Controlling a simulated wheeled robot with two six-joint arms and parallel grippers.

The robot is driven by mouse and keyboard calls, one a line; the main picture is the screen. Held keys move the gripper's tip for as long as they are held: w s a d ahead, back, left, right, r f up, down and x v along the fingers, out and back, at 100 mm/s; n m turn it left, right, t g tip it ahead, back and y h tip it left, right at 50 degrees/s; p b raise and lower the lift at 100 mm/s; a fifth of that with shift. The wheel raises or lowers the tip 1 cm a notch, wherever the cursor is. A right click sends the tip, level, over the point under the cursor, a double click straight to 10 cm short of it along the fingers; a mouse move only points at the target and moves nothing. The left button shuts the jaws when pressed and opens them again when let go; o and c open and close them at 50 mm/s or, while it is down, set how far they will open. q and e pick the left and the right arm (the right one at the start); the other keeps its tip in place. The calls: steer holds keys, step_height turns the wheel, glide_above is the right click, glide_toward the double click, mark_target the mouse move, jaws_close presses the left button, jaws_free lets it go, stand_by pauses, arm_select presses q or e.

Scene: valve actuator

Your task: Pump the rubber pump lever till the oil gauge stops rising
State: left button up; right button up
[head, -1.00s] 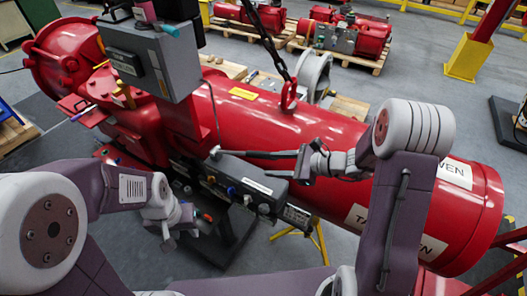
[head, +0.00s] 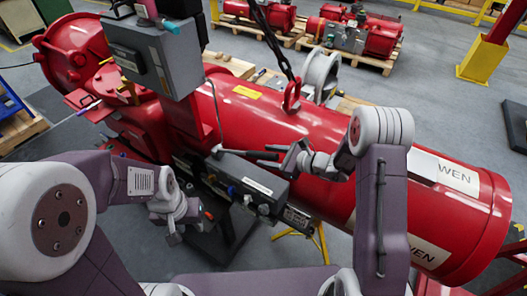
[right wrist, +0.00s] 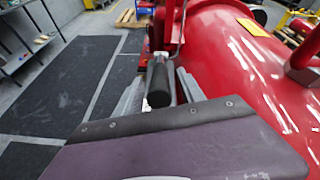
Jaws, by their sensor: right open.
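The pump lever (head: 262,155), with a black rubber grip, sticks out to the right above the black pump block (head: 257,187) in the head view. In the right wrist view its black grip (right wrist: 159,86) points toward the camera. My right gripper (head: 284,158) is open at the lever's right end. In the right wrist view its grey fingers (right wrist: 158,97) stand on either side of the grip, with no clear clamping. My left gripper (head: 174,232) hangs low, left of the pump block and apart from the lever; its jaw opening is unclear. I cannot make out the oil gauge.
The large red actuator cylinder (head: 335,140) lies behind the lever and block. A grey box (head: 155,62) stands above at the left. A chain (head: 277,40) hangs to the red lifting eye (head: 291,92). Open floor (head: 440,110) shows beyond the cylinder.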

steer(key=shift+x, duration=1.1)
steer(key=shift+w, duration=0.15)
steer(key=shift+s+a, duration=0.1)
steer(key=shift+s, duration=0.15)
steer(key=shift+w, duration=0.1)
jaws_close()
steer(key=shift+f, duration=0.1)
